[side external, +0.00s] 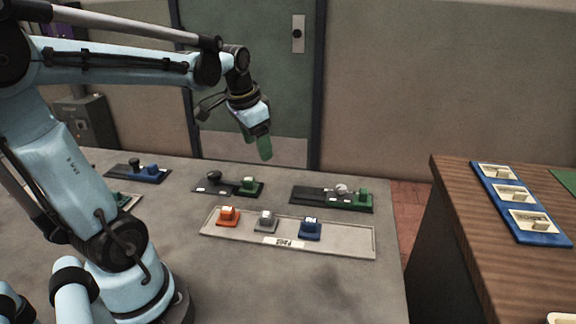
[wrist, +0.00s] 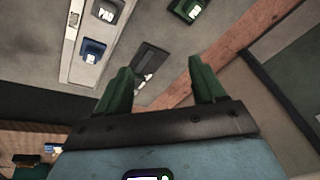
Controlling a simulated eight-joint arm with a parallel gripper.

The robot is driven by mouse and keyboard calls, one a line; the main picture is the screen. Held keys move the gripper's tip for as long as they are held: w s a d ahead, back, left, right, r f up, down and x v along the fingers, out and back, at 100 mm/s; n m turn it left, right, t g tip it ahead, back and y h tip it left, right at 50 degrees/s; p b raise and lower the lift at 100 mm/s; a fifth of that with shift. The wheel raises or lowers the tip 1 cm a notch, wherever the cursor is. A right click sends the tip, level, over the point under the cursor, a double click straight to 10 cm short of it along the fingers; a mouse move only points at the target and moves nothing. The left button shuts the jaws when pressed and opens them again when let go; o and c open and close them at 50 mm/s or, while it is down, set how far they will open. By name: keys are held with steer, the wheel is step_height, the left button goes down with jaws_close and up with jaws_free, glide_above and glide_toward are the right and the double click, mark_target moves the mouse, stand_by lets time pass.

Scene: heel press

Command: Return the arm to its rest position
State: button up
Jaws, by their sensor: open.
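My gripper (side external: 259,142) with green fingers hangs in the air above the back part of the grey table (side external: 330,294), in front of the door. In the wrist view my gripper (wrist: 160,85) shows its two green fingers spread apart with nothing between them. It touches no object on the table. My arm reaches across from the left, its forearm about level and high above the table.
A pale tray (side external: 340,248) holds an orange block (side external: 228,216), a grey block (side external: 265,221) and a blue block (side external: 310,229). Black fixtures (side external: 215,187) stand behind it. A wooden table (side external: 455,205) at right bears a blue board (side external: 500,200).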

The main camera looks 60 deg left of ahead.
steer(key=s+d+f+t, duration=0.1)
steer(key=d+t, duration=0.1)
steer(key=d, duration=0.6)
steer(key=s+d+f+t+h, duration=0.1)
steer(key=d+f+t, duration=0.1)
steer(key=d, duration=0.6)
steer(key=shift+s+h, duration=0.3)
steer(key=shift+s, duration=0.05)
